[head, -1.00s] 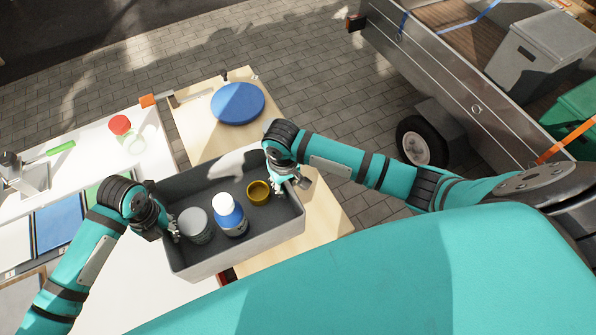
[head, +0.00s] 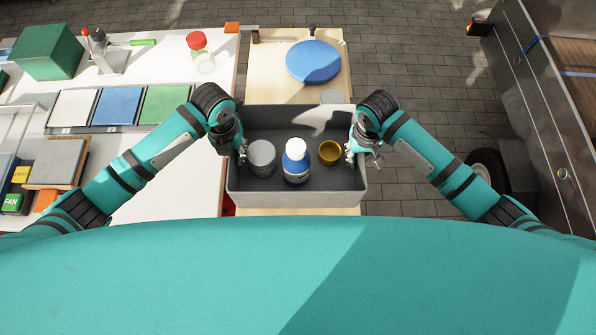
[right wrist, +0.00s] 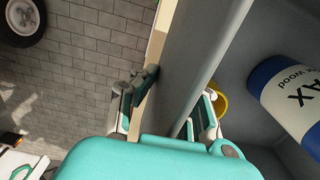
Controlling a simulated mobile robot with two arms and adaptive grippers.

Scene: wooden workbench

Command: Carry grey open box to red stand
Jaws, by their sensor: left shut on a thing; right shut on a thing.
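The grey open box (head: 300,198) is in the middle of the head view, above the light wooden bench. It holds a grey-lidded jar (head: 262,158), a blue and white bottle (head: 297,165) and a yellow cup (head: 329,153). My left gripper (head: 241,150) is shut on the box's left wall. My right gripper (head: 351,150) is shut on its right wall; the right wrist view shows its fingers on either side of the grey wall (right wrist: 205,50). A small red patch (head: 229,204) shows beside the box's lower left corner; I cannot tell whether it is the red stand.
A blue round disc (head: 313,61) lies on the wooden top (head: 262,88) beyond the box. A white bench (head: 180,200) on the left carries coloured panels, a red-lidded jar (head: 201,52) and a green box (head: 46,51). A trailer (head: 540,90) stands at right across open paving.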

